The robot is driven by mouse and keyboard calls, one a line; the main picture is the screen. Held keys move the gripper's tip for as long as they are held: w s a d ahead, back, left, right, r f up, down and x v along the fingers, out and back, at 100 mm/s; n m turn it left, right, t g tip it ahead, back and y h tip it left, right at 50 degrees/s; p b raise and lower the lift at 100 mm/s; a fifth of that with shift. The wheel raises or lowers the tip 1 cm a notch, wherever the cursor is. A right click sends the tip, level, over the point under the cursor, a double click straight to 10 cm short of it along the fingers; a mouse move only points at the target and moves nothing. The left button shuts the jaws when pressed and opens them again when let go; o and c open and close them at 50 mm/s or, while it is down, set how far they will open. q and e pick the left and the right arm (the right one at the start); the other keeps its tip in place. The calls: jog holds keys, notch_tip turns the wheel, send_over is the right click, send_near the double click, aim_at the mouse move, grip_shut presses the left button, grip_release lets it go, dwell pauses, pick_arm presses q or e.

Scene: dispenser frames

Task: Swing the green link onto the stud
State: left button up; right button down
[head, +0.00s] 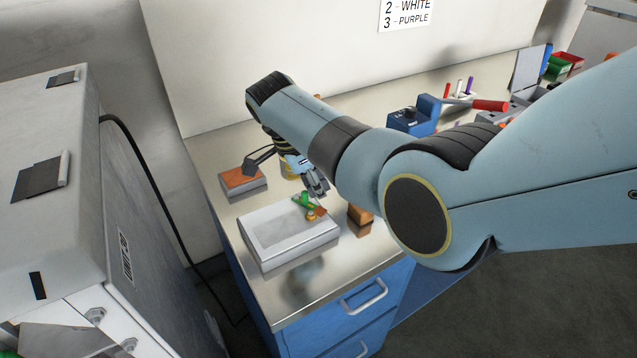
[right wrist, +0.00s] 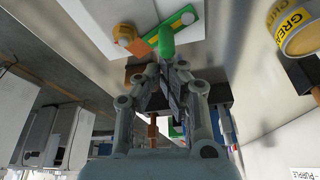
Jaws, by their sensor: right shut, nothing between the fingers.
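The green link (head: 302,199) lies at the far right part of a pale shallow fixture (head: 262,247) on the bench. In the right wrist view the link is a flat green bar (right wrist: 182,22) with a pale round spot, and an upright-looking green knob (right wrist: 166,42) stands by its lower end. An orange-brass round piece (right wrist: 124,35) sits beside it, above an orange bar (right wrist: 138,49); I cannot tell for sure which part is the stud. My right gripper (head: 318,190) is shut and empty, its fingertips (right wrist: 172,66) close to the green knob. My left gripper is out of view.
An orange-topped box (head: 240,179) stands left behind the fixture and a brown block (head: 360,214) to its right. A yellow grease can (right wrist: 302,32) is near my right gripper. A blue device (head: 412,116) stands farther back. The bench's front strip is clear.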

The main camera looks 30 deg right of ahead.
jog(key=shift+s+a+m, duration=0.15)
jog(key=shift+a+m, duration=0.05)
jog(key=shift+m, duration=0.3)
jog(key=shift+w+a+b, duration=0.4)
jog(key=shift+w+b, duration=0.3)
jog(key=shift+b, duration=0.2)
jog(key=shift+d, duration=0.15)
